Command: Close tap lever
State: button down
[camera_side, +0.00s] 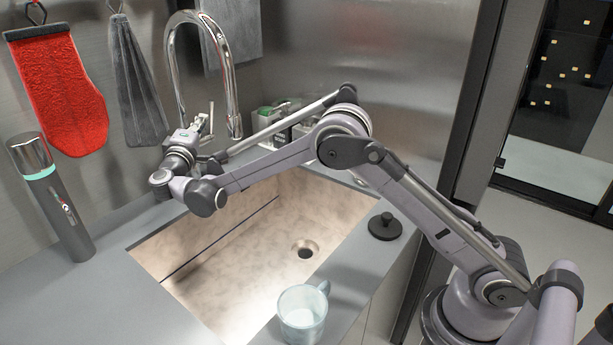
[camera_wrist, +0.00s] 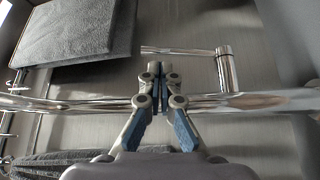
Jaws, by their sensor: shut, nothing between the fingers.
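The chrome tap (camera_side: 172,62) rises behind the sink in a tall hooked arch. Its thin lever (camera_side: 211,118) stands upright beside the tap body in the side view. In the wrist view the tap (camera_wrist: 255,101) runs across the picture, and the lever (camera_wrist: 185,51) is a thin rod joined to a short stub on the right. My gripper (camera_side: 201,122) is at the tap, close to the lever. In the wrist view my gripper (camera_wrist: 158,72) is shut and empty, its tips beside the lever rod. I cannot tell whether they touch it.
The sink (camera_side: 325,205) lies below my arm. A cup (camera_side: 303,312) and a black stopper (camera_side: 385,226) stand on the right counter. A dark bottle (camera_side: 55,205) stands left. A red mitt (camera_side: 62,95) and grey cloths hang on the wall.

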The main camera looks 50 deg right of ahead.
jog(key=v, duration=0.9)
jog(key=s+d+r+n+t+y, duration=0.1)
jog(key=s+n+y, duration=0.2)
jog(key=s+y, duration=0.4)
jog(key=s+d+r+n+y, duration=0.1)
jog(key=s+d+n+y, duration=0.1)
jog(key=s+y, duration=0.55)
jog(key=s+d+f+m+g+y, duration=0.1)
jog(key=s+f+m, duration=0.3)
jog(key=s, duration=0.5)
jog(key=s+d+f+m+g, duration=0.3)
jog(key=s+f+m, duration=0.2)
jog(key=s, duration=0.5)
jog(key=shift+d+y, duration=0.2)
jog(key=shift+y, duration=0.15)
